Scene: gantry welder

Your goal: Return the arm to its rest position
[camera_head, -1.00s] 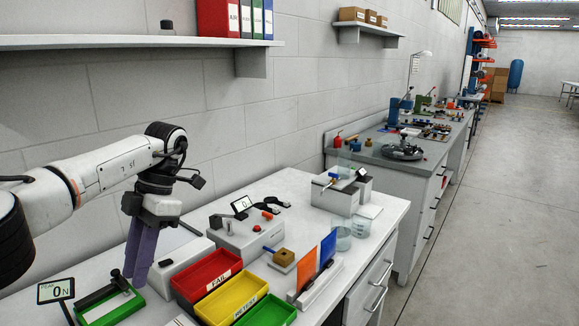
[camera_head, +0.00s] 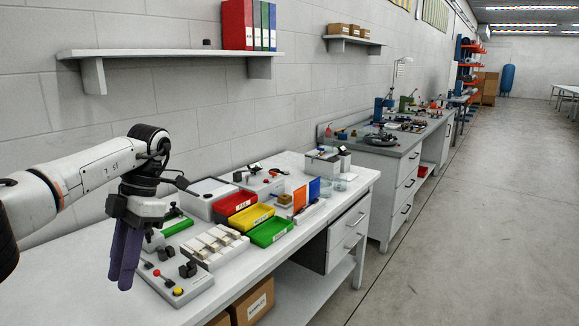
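My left arm comes in from the left, with its white links ending in a dark wrist. Its gripper (camera_head: 123,284) points straight down above the front left part of the near bench (camera_head: 238,257). The two purple fingers overlap in this view, so I cannot tell whether they are open or shut. No object shows between them. The gripper hangs left of a grey panel (camera_head: 196,290) with red and yellow buttons. My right arm and gripper are not in view.
Red (camera_head: 236,205), yellow (camera_head: 251,217) and green (camera_head: 270,232) bins stand mid-bench, beside a white slotted block (camera_head: 217,245). A wall shelf (camera_head: 170,54) runs above the arm. Cardboard boxes (camera_head: 253,302) sit below the bench. The floor (camera_head: 440,250) at the right is clear.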

